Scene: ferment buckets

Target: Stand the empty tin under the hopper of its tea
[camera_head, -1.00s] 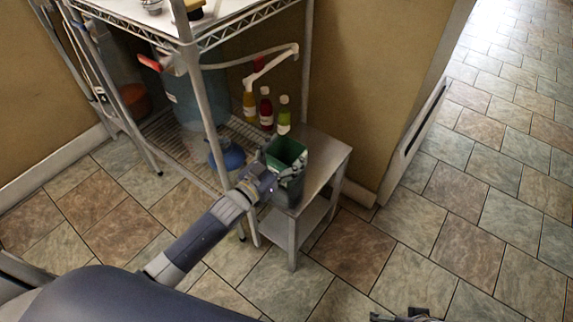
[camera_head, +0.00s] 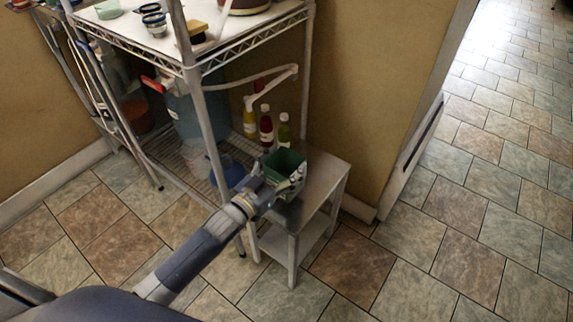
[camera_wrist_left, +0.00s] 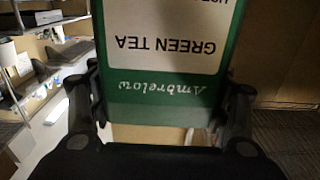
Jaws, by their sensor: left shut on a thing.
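My left gripper (camera_head: 283,184) is shut on a green tin (camera_head: 286,160), with a finger on each side. In the head view the tin's open top faces up and shows a dark green inside with no tea visible. The left wrist view shows the tin's front (camera_wrist_left: 165,90), with a cream label reading GREEN TEA and the name Ambrelow, upside down in that picture. The tin is over the small metal side table (camera_head: 325,172); whether it touches the tabletop is hidden. I cannot make out a tea hopper. My right gripper is not in view.
A wire shelf rack (camera_head: 250,38) stands left of the side table, its post close to my left arm. Several bottles (camera_head: 266,130), a large blue container (camera_head: 188,115) and a blue pot (camera_head: 228,170) are on its lower level. The tiled floor at right is clear.

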